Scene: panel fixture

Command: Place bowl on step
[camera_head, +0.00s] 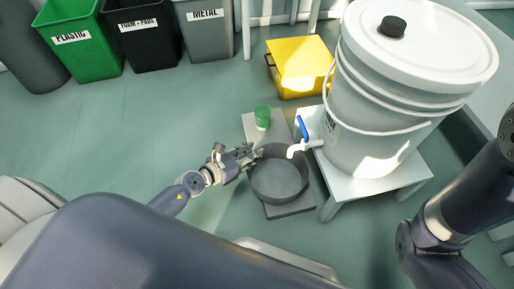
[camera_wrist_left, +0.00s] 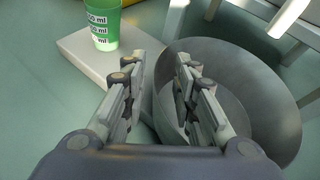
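The bowl (camera_head: 280,180) is dark grey, round and upright, and looks empty. It is on or just over the front part of a grey step (camera_head: 290,209), below the tap; contact is hidden. A raised grey step block (camera_head: 257,125) lies behind it. My left gripper (camera_head: 254,154) is at the bowl's left rear rim. In the left wrist view, its fingers (camera_wrist_left: 158,92) are apart, with the bowl's wall (camera_wrist_left: 247,70) rim between them and one finger over the inside. My right arm shows at the right, but its gripper is out of view.
A green cup (camera_head: 262,117) stands on the raised block, close to my left gripper. A large white bucket (camera_head: 375,125) with a blue-handled tap (camera_head: 302,133) stands on a white stand (camera_head: 345,190) to the right. A yellow box (camera_head: 300,65) is behind. Floor at left is clear.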

